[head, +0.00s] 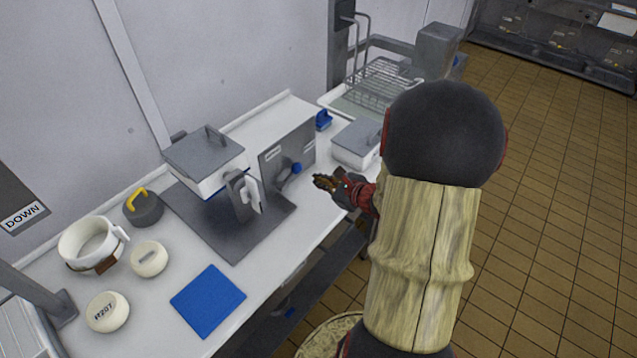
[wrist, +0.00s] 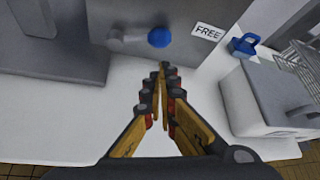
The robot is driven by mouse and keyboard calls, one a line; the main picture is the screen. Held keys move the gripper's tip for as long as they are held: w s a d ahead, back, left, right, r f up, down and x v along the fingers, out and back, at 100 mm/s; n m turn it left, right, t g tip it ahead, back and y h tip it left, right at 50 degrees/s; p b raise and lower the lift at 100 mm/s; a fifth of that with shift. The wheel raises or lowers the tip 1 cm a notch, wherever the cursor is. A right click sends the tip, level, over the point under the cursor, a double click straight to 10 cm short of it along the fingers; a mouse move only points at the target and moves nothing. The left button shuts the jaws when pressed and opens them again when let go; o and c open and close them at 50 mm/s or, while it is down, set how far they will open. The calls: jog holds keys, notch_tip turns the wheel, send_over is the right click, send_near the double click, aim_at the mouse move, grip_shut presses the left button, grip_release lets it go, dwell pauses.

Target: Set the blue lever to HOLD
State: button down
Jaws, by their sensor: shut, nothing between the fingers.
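The lever has a blue ball knob (head: 296,168) on a grey arm, mounted on an upright grey panel (head: 303,144) on the bench. In the wrist view the blue knob (wrist: 159,37) is at the end of the lever arm (wrist: 128,41), which points right. A label reading FREE (wrist: 207,32) is to the right of the knob. Another label (head: 273,153) on the panel's left side is too small to read in the head view. My gripper (head: 322,182) is shut and empty, in front of the panel; in the wrist view its fingertips (wrist: 164,66) are just below the knob, apart from it.
A grey-lidded box machine (head: 207,160) stands left of the lever on a dark plate. A lidded grey container (head: 356,142) and a small blue item (head: 323,120) are to the right. A white mug (head: 88,245), round lids and a blue mat (head: 208,300) occupy the left bench.

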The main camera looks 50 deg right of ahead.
aim_at(292, 174)
jog(key=b+x, duration=0.2)
jog(key=x, duration=0.5)
jog(key=shift+w+f, duration=0.2)
jog(key=shift+w, duration=0.15)
